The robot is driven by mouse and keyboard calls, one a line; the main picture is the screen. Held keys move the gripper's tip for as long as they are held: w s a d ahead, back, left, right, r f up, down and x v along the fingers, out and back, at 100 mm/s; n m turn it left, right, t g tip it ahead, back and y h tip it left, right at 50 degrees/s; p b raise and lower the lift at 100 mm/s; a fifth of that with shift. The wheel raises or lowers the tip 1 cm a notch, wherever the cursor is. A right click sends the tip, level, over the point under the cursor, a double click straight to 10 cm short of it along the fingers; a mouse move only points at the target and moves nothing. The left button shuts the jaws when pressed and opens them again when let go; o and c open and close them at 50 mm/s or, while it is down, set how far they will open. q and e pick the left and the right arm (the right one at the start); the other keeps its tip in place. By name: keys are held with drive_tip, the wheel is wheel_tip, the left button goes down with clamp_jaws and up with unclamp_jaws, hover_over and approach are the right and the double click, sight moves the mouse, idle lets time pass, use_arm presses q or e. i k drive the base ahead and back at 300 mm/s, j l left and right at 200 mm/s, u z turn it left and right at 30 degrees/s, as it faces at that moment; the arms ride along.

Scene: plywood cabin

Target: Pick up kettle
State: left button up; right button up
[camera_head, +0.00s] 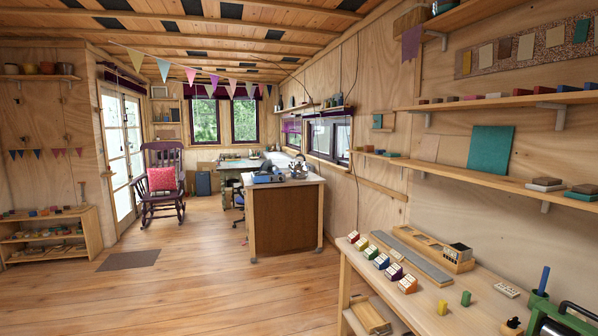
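A small shiny metal object that looks like the kettle (299,169) stands upright on the far wooden worktable (285,219), near its right back side. It is small in the picture, so its handle and spout are hard to make out. A blue item (266,178) sits to its left on the same top. Neither of my grippers shows in the head view.
Open plank floor (190,270) lies before the worktable. A workbench (455,305) with coloured blocks and a green device (560,318) stands at the near right. A purple rocking chair (163,185), a dark mat (129,260) and a low shelf (50,235) are at left.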

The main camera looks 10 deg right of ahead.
sight(297, 171)
drive_tip(key=i, duration=5.35)
drive_tip(key=j+u, duration=0.05)
drive_tip(key=j, duration=0.1)
